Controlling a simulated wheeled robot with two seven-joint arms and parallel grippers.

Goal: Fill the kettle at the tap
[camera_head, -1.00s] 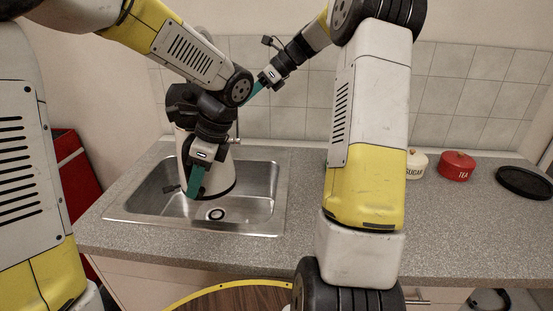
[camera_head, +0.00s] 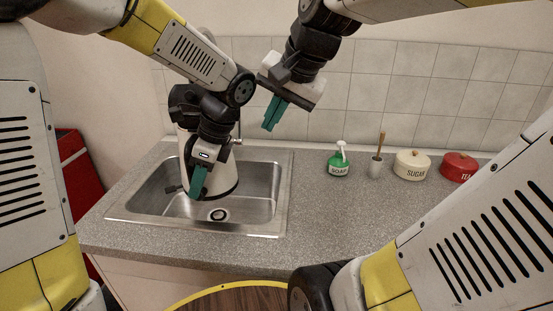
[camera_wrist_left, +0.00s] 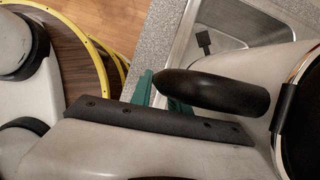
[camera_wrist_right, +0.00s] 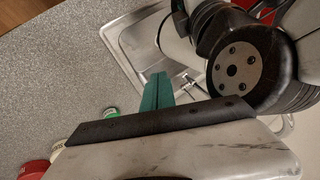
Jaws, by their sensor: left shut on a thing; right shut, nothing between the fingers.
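The pale kettle (camera_head: 224,180) with a dark base band stands upright in the metal sink (camera_head: 265,196), partly hidden behind my left arm. My left gripper (camera_head: 197,183) is shut on the kettle at its black handle; the handle (camera_wrist_left: 215,92) shows large in the left wrist view, beside the teal fingers. My right gripper (camera_head: 270,116) is shut and empty, raised to the right of my left arm, above the back of the counter.
A green soap bottle (camera_head: 338,166), a pot with a brush (camera_head: 376,167), a cream sugar tin (camera_head: 412,166) and a red tea tin (camera_head: 458,167) stand along the back wall. The counter (camera_head: 340,215) right of the sink is clear. A red cabinet (camera_head: 82,190) stands left.

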